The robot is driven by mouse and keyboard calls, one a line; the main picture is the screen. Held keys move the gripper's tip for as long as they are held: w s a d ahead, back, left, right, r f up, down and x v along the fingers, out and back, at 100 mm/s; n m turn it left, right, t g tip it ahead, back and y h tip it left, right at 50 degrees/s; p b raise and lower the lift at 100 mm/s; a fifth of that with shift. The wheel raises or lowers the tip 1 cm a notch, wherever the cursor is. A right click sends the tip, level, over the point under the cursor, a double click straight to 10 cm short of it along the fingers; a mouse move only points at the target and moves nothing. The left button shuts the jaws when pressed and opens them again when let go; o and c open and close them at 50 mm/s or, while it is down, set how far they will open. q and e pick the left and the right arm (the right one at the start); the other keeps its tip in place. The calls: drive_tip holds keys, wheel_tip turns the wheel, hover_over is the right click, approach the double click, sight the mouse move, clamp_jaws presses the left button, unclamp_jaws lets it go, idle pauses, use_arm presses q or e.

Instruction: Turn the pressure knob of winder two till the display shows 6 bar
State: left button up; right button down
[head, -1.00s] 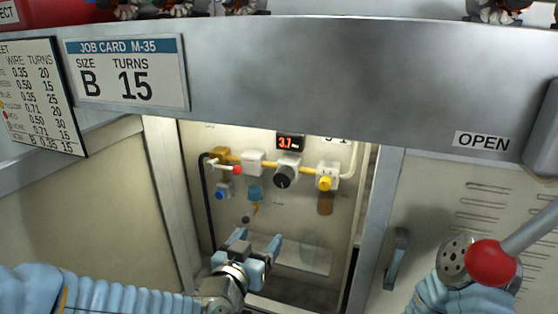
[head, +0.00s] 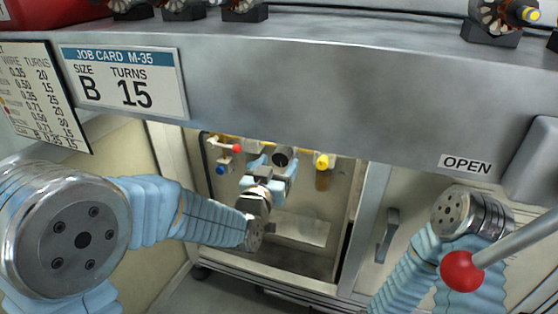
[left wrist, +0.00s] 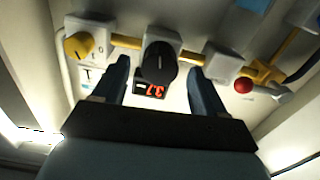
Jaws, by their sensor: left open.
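The black pressure knob (left wrist: 160,62) sits on a white regulator block inside the open cabinet. In the left wrist view the red display (left wrist: 150,90) beside it reads about 3.7. The knob also shows in the head view (head: 283,157), just beyond my left gripper. My left gripper (head: 268,166) is open, with its fingers pointing at the knob. In the left wrist view the fingers (left wrist: 160,75) stand apart on either side of the knob and display; I cannot tell how close they are to the knob. The display is hidden in the head view. My right gripper is not in view.
A yellow knob (head: 322,161), a red knob (head: 237,148) and a blue knob (head: 221,170) sit near the black knob. The grey machine edge (head: 300,85) overhangs the cabinet. A lever with a red ball (head: 462,271) stands at the right.

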use_arm(q)
drive_tip(key=shift+x, duration=0.9)
drive_tip(key=c, duration=1.1)
drive_tip(key=shift+o, duration=0.2)
drive_tip(key=shift+m, duration=0.3)
